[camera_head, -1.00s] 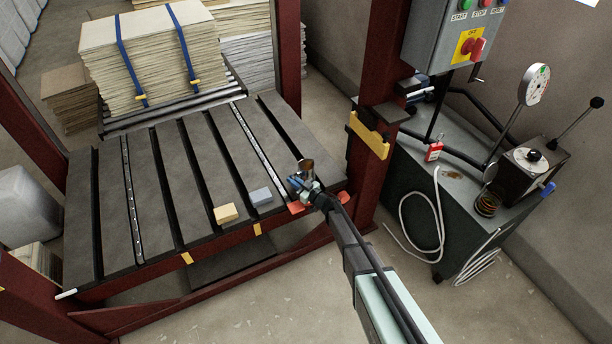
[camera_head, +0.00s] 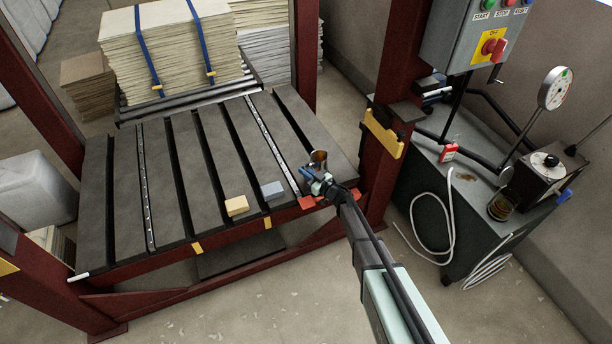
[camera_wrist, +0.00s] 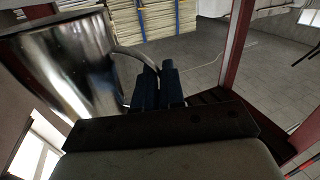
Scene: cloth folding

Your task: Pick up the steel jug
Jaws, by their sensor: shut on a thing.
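The steel jug (camera_head: 319,157) is at the front right corner of the slatted press table (camera_head: 215,160). In the wrist view the shiny jug (camera_wrist: 65,65) fills the left side, with its curved handle (camera_wrist: 128,60) running to the fingers. My gripper (camera_head: 316,182) is at the jug's near side. In the wrist view the two dark blue fingers of my gripper (camera_wrist: 158,82) are close together, shut on the handle. The jug's base is hidden, so I cannot tell whether it touches the table.
A tan block (camera_head: 237,205) and a grey-blue block (camera_head: 272,189) lie left of my gripper. A red piece (camera_head: 312,202) lies just below it at the table edge. A red post (camera_head: 385,140) stands close on the right. A strapped stack (camera_head: 170,50) sits behind.

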